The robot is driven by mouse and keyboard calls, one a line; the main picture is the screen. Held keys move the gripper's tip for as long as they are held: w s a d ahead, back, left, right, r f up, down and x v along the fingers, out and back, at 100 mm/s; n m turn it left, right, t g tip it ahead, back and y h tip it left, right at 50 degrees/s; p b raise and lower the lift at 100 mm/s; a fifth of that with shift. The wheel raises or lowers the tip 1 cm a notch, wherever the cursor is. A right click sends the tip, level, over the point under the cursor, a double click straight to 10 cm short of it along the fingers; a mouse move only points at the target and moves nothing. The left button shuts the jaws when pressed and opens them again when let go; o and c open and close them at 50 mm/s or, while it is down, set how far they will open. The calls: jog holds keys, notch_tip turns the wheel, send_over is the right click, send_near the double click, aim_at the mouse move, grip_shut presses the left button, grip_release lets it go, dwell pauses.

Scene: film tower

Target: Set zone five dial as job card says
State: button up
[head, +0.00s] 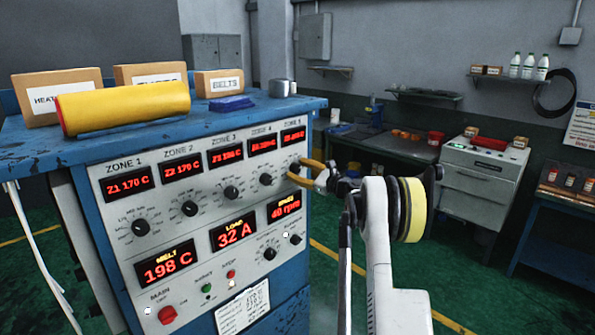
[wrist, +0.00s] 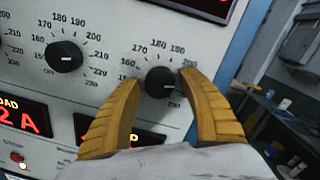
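The zone five dial (wrist: 160,81) is a black knob at the panel's upper right, with printed numbers around it. A pale mark on its face points roughly right in the wrist view. My gripper (wrist: 158,78) has its two yellow fingers apart, one on each side of this dial. A gap shows at the left finger; the right finger overlaps the dial's edge, and contact there is unclear. In the head view my gripper (head: 298,170) is at the dial, largely hiding it. The zone five display (head: 292,135) is lit red but too blurred to read. A white printed card (head: 243,307) is low on the panel, its text unreadable.
The zone four dial (head: 266,179) is close to the left of my gripper. Boxes and a yellow roll (head: 124,106) lie on the blue cabinet top (head: 215,113). A workbench (head: 385,150) and a white unit (head: 483,170) stand behind at right. Green floor shows between.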

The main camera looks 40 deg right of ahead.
dwell(0.3)
jog(key=s+d, duration=0.1)
jog(key=s, duration=1.1)
jog(key=shift+d+f, duration=0.25)
jog(key=shift+d, duration=0.05)
jog(key=shift+w, duration=0.1)
